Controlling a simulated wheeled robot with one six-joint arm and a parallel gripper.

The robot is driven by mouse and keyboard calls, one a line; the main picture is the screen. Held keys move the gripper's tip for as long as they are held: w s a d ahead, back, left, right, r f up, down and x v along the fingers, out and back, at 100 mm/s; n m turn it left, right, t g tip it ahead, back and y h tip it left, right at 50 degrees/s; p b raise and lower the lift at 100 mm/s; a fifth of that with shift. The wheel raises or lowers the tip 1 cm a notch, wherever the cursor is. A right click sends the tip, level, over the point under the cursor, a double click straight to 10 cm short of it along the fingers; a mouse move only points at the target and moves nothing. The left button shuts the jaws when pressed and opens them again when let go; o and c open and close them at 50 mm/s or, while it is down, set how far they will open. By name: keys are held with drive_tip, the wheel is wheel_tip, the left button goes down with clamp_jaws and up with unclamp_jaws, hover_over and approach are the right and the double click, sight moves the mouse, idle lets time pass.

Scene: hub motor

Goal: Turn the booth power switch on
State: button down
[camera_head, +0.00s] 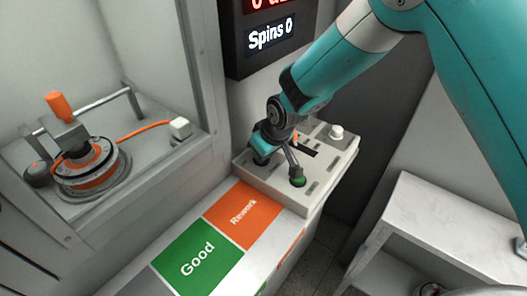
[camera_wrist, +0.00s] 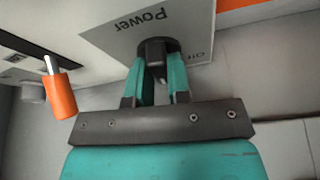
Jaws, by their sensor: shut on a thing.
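The booth power switch is a dark rotary knob (camera_wrist: 156,50) on a pale control panel (camera_head: 326,168). In the wrist view the word "Power" shows upside down beside it, and an "Off" mark shows at its right, partly hidden. The "On" mark is not visible. My gripper (camera_wrist: 158,72) has its teal fingers closed on the knob from both sides. In the head view my gripper (camera_head: 262,149) is at the panel's left end and mostly covers the knob. I cannot tell which way the knob points.
An orange-handled lever (camera_wrist: 60,94) stands close to my gripper. The panel also has a green button (camera_head: 298,182) and a white knob (camera_head: 337,131). Green "Good" (camera_head: 196,262) and orange "Rework" (camera_head: 243,212) zones lie in front. A motor fixture (camera_head: 88,165) stands left.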

drive_tip(key=m, duration=0.1)
drive_tip(key=m+t+h, duration=0.1)
drive_tip(key=m, duration=0.1)
drive_tip(key=shift+a+r+m, duration=0.1)
drive_tip(key=shift+a+m, duration=0.1)
drive_tip(key=shift+m, duration=0.1)
drive_tip(key=shift+m+h, duration=0.7)
drive_tip(key=shift+m, duration=1.1)
drive_tip(key=c, duration=1.1)
unclamp_jaws()
drive_tip(key=shift+o, duration=0.2)
drive_tip(key=shift+a, duration=0.1)
drive_tip(key=a+v, duration=0.1)
drive_tip(key=v, duration=1.6)
drive_tip(key=shift+s+d+b, duration=0.3)
drive_tip(key=shift+d+b, duration=0.1)
drive_tip(key=shift+d, duration=0.05)
drive_tip(key=shift+r, duration=0.1)
